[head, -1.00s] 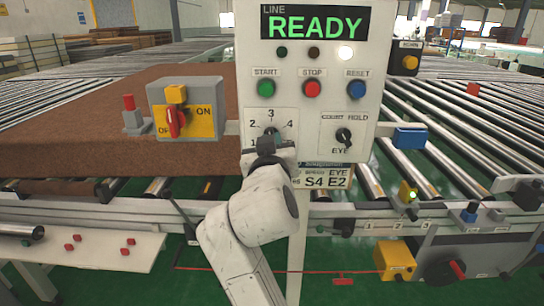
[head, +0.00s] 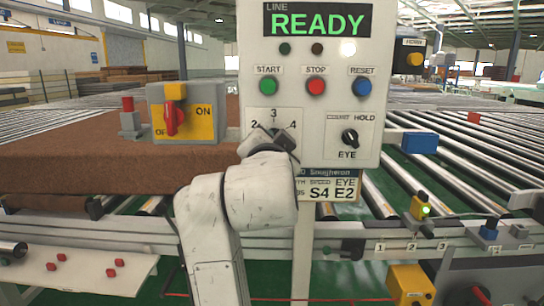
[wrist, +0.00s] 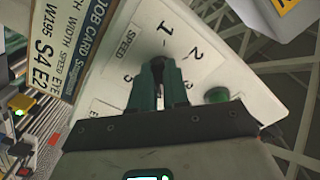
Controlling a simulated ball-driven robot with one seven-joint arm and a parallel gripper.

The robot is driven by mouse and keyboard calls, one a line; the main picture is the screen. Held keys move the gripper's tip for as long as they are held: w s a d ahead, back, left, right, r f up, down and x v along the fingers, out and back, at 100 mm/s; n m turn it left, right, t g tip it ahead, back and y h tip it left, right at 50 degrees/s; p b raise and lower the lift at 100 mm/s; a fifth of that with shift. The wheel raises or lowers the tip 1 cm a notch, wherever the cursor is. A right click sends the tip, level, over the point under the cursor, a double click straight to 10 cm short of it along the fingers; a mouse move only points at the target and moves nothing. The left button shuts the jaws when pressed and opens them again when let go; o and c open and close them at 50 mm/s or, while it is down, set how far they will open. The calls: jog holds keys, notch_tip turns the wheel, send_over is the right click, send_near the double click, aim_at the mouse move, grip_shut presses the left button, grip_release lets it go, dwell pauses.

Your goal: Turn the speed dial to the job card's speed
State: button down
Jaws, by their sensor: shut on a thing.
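The speed dial (wrist: 158,63) is a dark knob on the white panel (wrist: 255,75), mostly hidden by my gripper. My gripper (wrist: 158,72) is shut on it, one finger on each side. In the wrist view, numerals 1, 2 and others ring the dial beside the word SPEED; which one it points at cannot be told. In the head view, my gripper (head: 272,140) covers the dial, below the 3 and between 2 and 4. The job card (head: 322,188) below the panel reads S4 E2; it also shows in the wrist view (wrist: 62,48).
START (head: 268,87), STOP (head: 316,86) and RESET (head: 361,87) buttons sit above the dial. The EYE selector (head: 349,137) is to its right. The display (head: 317,22) reads READY. A red-handled ON/OFF switch (head: 190,118) stands left, by a brown mattress (head: 90,160).

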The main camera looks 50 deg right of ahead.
jog(key=shift+w+f+m+b, duration=0.1)
jog(key=shift+f+m+b, duration=0.05)
jog(key=shift+m+b, duration=1.15)
jog(key=shift+m, duration=0.4)
jog(key=c, duration=1.1)
grip_release()
jog(key=shift+r, duration=0.2)
jog(key=p+v, duration=0.1)
jog(key=v, duration=1)
